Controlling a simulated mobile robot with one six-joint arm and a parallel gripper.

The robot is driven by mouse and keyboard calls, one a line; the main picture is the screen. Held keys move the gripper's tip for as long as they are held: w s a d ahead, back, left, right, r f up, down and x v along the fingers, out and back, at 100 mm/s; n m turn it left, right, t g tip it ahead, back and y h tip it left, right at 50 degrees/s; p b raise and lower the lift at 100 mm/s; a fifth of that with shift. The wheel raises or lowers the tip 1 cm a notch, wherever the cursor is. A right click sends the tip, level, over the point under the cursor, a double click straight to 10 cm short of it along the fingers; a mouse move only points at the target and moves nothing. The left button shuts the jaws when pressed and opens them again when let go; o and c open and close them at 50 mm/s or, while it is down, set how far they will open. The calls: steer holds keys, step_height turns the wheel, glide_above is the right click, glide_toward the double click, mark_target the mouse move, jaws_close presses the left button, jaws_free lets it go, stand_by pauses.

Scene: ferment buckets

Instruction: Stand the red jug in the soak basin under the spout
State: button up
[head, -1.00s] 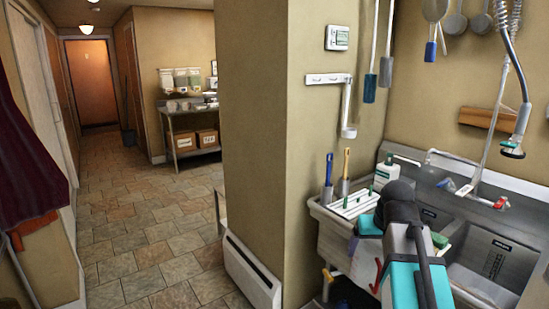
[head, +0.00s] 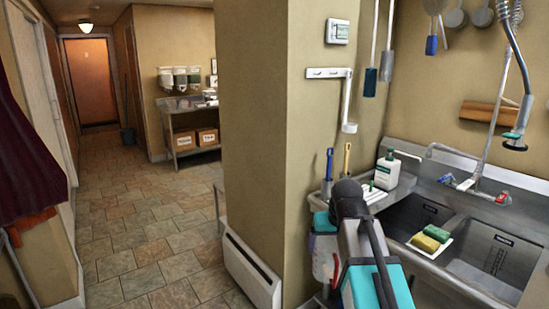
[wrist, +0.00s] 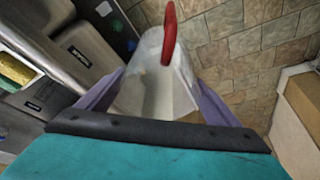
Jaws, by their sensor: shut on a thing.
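The red jug (wrist: 150,92) has a clear, whitish body and a red handle (wrist: 168,36). In the wrist view it sits between the two purple fingers of my gripper (wrist: 160,78), which is shut on it. In the head view part of the jug (head: 325,262) shows left of my wrist, in front of the sink's left end, outside the basins. My fingers are hidden there. The sink has a left basin (head: 398,218) and a right basin (head: 490,258); I cannot read which is the soak basin. A metal spout (head: 432,150) reaches out from the tap above the sink.
A tray with yellow and green sponges (head: 432,238) sits on the divider between the basins. A white soap bottle (head: 387,170) and upright brushes (head: 346,160) stand at the left back. A spray hose head (head: 514,143) hangs at the right. A wall corner (head: 255,160) stands left of the sink.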

stand_by(0.4)
step_height(320, 180, up, 11)
steer(key=w+m+h, duration=0.1)
steer(key=w+m, duration=0.1)
steer(key=m, duration=0.1)
steer(key=shift+w+f, duration=0.2)
steer(key=shift+w, duration=0.1)
steer(key=shift+d, duration=0.1)
